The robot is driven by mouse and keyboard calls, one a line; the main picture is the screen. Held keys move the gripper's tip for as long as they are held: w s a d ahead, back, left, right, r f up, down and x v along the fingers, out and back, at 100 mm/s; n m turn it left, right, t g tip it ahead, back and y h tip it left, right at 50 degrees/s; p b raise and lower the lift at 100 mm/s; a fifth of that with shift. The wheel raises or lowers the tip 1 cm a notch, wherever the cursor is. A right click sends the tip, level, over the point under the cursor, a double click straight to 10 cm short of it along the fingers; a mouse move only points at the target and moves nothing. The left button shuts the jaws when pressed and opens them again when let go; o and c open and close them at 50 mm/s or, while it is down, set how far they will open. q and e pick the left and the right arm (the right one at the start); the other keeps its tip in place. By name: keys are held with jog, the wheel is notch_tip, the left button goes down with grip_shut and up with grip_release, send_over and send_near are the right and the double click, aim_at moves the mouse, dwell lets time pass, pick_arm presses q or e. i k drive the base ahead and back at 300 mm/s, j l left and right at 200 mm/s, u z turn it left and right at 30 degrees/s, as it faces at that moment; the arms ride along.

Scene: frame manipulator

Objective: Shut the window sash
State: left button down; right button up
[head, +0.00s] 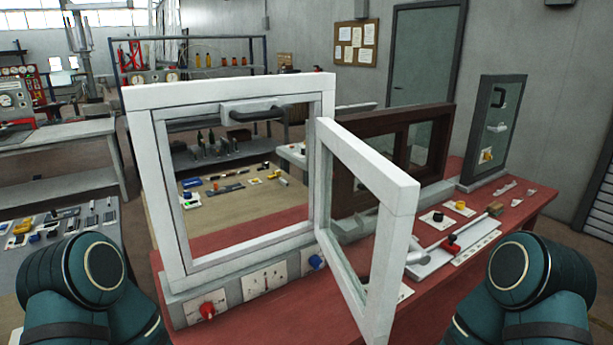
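The white window frame (162,190) stands upright on a base on the red table. Its white sash (398,210) stands wide open, swung out towards me at the frame's right side. The sash's free edge points towards the front right, and the frame's opening is clear to see through. A grey lever (416,258) shows just right of the sash's free edge; I cannot tell for sure whether it is the sash's handle. My teal arms enter at the bottom left and bottom right, apart from the sash. Neither gripper shows.
The red table (455,290) carries a brown window frame (440,150) and a dark glazed panel (490,130) behind the sash. Small parts lie to its right. A red knob (207,310) and a blue knob (316,262) sit on the white frame's base.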

aim_at(397, 193)
jog(key=i+l+u, duration=0.2)
jog(key=l+u, duration=0.15)
jog(key=l, duration=0.35)
jog(key=i+l+u, duration=0.15)
jog(key=l+u, duration=0.25)
jog(key=l, duration=0.3)
jog(key=l+u, duration=0.35)
jog(key=l, duration=0.4)
